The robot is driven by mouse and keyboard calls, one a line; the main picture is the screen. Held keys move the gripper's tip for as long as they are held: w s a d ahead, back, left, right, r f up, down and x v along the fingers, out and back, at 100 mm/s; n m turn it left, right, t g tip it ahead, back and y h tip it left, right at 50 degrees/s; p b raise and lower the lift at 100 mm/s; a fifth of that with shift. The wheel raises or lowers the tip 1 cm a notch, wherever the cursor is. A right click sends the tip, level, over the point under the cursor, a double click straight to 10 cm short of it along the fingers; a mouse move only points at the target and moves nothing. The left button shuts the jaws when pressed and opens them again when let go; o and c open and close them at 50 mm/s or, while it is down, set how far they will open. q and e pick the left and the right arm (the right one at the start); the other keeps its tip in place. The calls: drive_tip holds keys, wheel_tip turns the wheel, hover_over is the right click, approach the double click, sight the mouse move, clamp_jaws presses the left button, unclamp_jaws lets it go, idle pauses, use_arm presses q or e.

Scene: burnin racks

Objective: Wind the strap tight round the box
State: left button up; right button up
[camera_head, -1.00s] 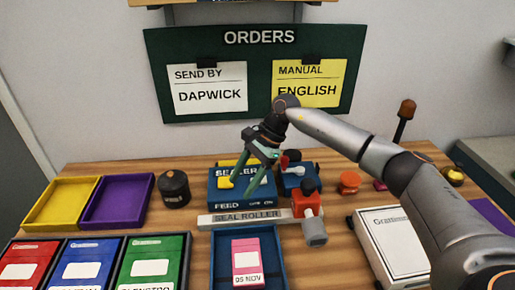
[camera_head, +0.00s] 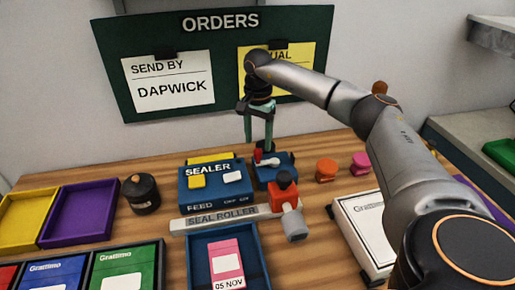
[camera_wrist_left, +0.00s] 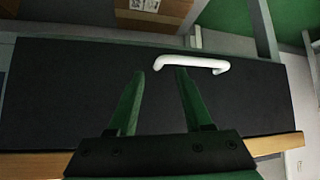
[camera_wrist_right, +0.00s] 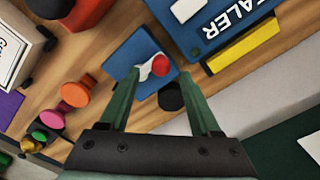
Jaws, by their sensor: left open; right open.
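My right gripper (camera_head: 258,140) is open, pointing down over a small blue device (camera_head: 273,170) with a red knob, just right of the blue sealer (camera_head: 215,183). In the right wrist view a silver lever with a red ball (camera_wrist_right: 160,65) shows between the open, empty fingers (camera_wrist_right: 152,85). A pink box (camera_head: 226,262) labelled 05 NOV lies in a blue tray (camera_head: 262,265) in front of the seal roller (camera_head: 220,218). I cannot make out a strap. My left gripper (camera_wrist_left: 160,75) is open and empty, before a dark panel with a white handle (camera_wrist_left: 190,62).
A white Grattimo box (camera_head: 362,230) lies right of the blue tray. A red-topped grey part (camera_head: 287,200) stands at the roller's end. Orange (camera_head: 326,169) and pink knobs (camera_head: 360,163) stand behind. A black canister (camera_head: 141,194) and purple tray (camera_head: 80,213) are left.

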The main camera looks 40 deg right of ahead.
sight(258, 150)
drive_tip(key=shift+f, duration=1.8)
clamp_jaws()
